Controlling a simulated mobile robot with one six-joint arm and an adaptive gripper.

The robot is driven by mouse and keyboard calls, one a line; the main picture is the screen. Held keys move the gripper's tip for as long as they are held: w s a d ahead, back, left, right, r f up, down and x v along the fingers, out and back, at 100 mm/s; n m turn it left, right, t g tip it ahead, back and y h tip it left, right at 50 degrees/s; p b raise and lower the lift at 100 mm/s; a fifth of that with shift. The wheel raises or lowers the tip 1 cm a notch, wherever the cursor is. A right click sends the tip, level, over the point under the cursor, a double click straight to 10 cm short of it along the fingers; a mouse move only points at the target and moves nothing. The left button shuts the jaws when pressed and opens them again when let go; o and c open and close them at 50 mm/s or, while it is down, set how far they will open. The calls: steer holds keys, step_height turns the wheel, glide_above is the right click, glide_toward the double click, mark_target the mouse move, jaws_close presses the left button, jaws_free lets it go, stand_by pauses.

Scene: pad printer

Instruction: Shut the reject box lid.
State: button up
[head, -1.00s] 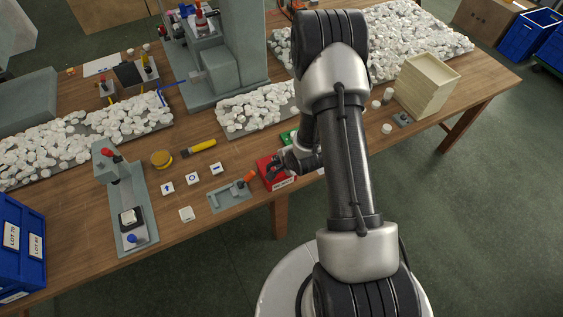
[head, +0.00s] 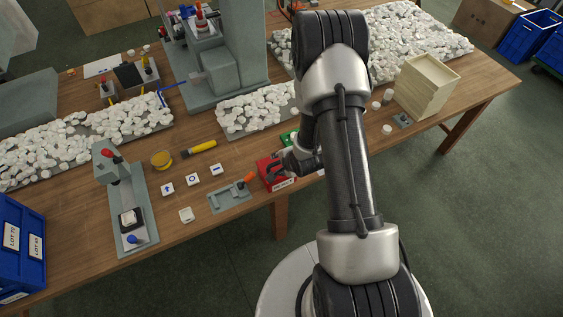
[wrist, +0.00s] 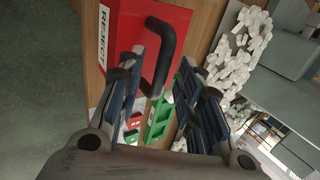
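The red reject box (head: 268,172) stands at the table's front edge in the head view, partly hidden by my gripper (head: 288,163). In the wrist view, the red box (wrist: 160,25) carries a white REJECT label (wrist: 103,35) and a black bar handle (wrist: 165,60). My gripper (wrist: 163,78) is open, its two fingers apart. The handle's near end shows between the fingertips, and nothing is clamped. Whether the fingers touch the handle, and how far the lid is raised, I cannot tell.
A green box (head: 288,137) sits just behind the red one. A grey fixture with an orange knob (head: 232,195) lies to the left. Trays of white caps (head: 258,110) stand behind. A wooden crate (head: 428,85) is at right. Green floor is free in front.

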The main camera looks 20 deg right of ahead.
steer(key=v, duration=1.2)
steer(key=shift+w, duration=0.15)
steer(key=s+a+r+n+g+h+b, duration=0.1)
steer(key=s+a+r+n+h+b, duration=0.15)
steer(key=r+n, duration=0.9)
steer(key=s+a+r+n+y+b, duration=0.1)
steer(key=s+a+r+n, duration=0.2)
steer(key=s+r, duration=0.2)
steer(key=s+a+r+n+g+y+b, duration=0.1)
steer(key=s+a+r+n+b, duration=0.1)
steer(key=s+r, duration=0.4)
steer(key=s+a+n, duration=0.1)
steer(key=s+a, duration=0.1)
steer(key=s, duration=0.3)
steer(key=shift+a+r, duration=0.1)
